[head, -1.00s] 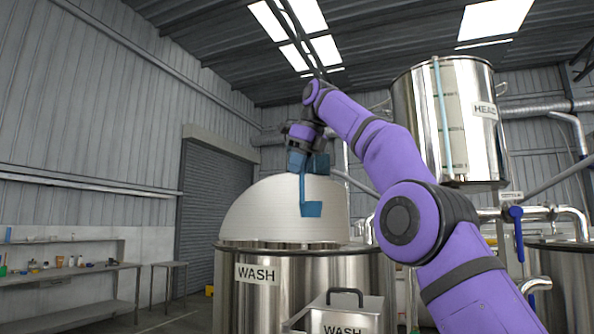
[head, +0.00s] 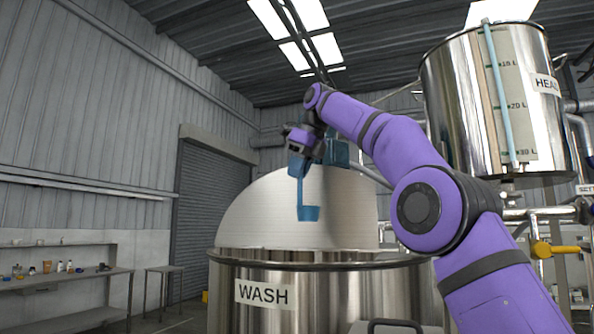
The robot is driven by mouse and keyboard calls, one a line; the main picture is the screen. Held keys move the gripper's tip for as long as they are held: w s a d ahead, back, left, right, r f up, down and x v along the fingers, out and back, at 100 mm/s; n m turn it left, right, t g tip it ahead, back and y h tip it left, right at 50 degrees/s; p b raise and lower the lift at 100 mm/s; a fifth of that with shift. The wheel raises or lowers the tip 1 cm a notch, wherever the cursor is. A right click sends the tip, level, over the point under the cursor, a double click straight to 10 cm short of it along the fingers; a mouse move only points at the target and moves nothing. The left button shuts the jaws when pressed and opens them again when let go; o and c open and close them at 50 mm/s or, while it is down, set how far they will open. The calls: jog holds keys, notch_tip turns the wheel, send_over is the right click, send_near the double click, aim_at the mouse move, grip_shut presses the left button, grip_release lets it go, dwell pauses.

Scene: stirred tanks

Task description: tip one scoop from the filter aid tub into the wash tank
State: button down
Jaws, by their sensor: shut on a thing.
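The wash tank (head: 300,294) is a large steel vessel labelled WASH, with its domed lid (head: 262,212) raised behind the open mouth. My gripper (head: 300,166) is shut on a blue scoop (head: 308,213). The scoop hangs with its handle up and its cup at the bottom, in front of the lid and above the tank's rim. Whether the cup holds anything cannot be seen from this angle. The filter aid tub is not recognisable in this view.
A steel header tank (head: 500,105) with a sight tube stands at the upper right. A yellow valve handle (head: 556,250) and pipes are below it. A black handle (head: 395,326) shows at the bottom edge. A bench (head: 60,282) with small bottles is at the far left.

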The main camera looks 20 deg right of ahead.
jog(key=shift+s+d+f, duration=0.15)
jog(key=shift+s+f, duration=0.15)
jog(key=shift+s, duration=0.15)
jog(key=shift+s+d+f+n+t+y, duration=0.1)
jog(key=shift+s+d+f+t+y, duration=0.85)
jog(key=shift+s+f+t+y, duration=0.95)
jog(key=shift+s+d+f+n+t+y, duration=0.1)
jog(key=shift+s+d+f+t+y, duration=1.05)
jog(key=shift+f+t, duration=1.4)
jog(key=shift+s+d+f+n+t+y, duration=0.1)
jog(key=shift+s+d+f+t+y, duration=0.7)
jog(key=shift+s+f+t+y, duration=1.4)
jog(key=shift+w+r+t+h, duration=0.45)
jog(key=shift+w+r+h, duration=0.05)
jog(key=shift+r+h, duration=0.05)
